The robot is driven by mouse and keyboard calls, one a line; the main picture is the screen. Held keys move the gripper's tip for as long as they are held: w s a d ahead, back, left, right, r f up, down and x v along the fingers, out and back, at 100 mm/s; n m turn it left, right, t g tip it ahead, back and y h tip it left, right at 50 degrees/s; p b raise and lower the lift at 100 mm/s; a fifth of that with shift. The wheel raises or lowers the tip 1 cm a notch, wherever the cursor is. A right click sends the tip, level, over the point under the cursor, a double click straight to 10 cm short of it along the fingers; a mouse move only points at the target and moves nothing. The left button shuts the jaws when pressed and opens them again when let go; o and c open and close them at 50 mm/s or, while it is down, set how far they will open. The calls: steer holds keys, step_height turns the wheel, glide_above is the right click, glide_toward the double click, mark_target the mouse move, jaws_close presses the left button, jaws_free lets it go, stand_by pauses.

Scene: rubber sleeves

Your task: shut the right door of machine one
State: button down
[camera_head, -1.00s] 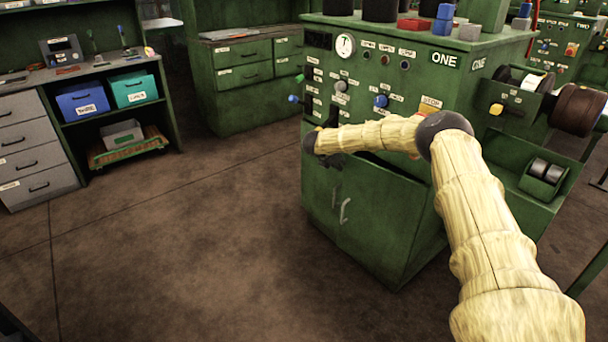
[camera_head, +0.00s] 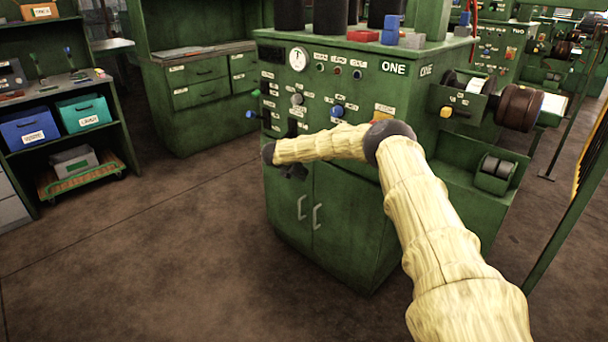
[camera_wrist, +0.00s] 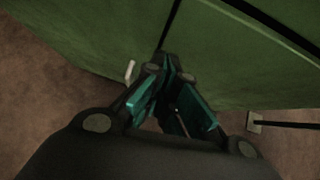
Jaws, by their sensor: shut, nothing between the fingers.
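Machine one (camera_head: 390,105) is a green cabinet labelled ONE, with two lower doors. The left door (camera_head: 285,205) and the right door (camera_head: 350,225) meet at a vertical seam, each with a pale handle beside it. The right door looks about flush with the left one; my arm covers part of its top edge, so a small gap there cannot be ruled out. My gripper (camera_head: 293,172) is at the upper part of the doors, near the seam. In the wrist view my gripper (camera_wrist: 168,68) is shut and empty, its tips close to the green front; contact cannot be told.
Knobs and levers, such as a blue knob (camera_head: 337,111), stick out of the panel above my gripper. A roller unit (camera_head: 520,107) juts out at the machine's right. Shelves with blue (camera_head: 30,130) and teal bins stand at the left. The floor (camera_head: 190,250) before the machine is clear.

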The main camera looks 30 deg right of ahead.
steer(key=a+f+v, duration=0.1)
steer(key=v, duration=1.1)
steer(key=shift+w+a+f, duration=0.15)
steer(key=shift+w+a, duration=0.1)
steer(key=shift+a, duration=0.05)
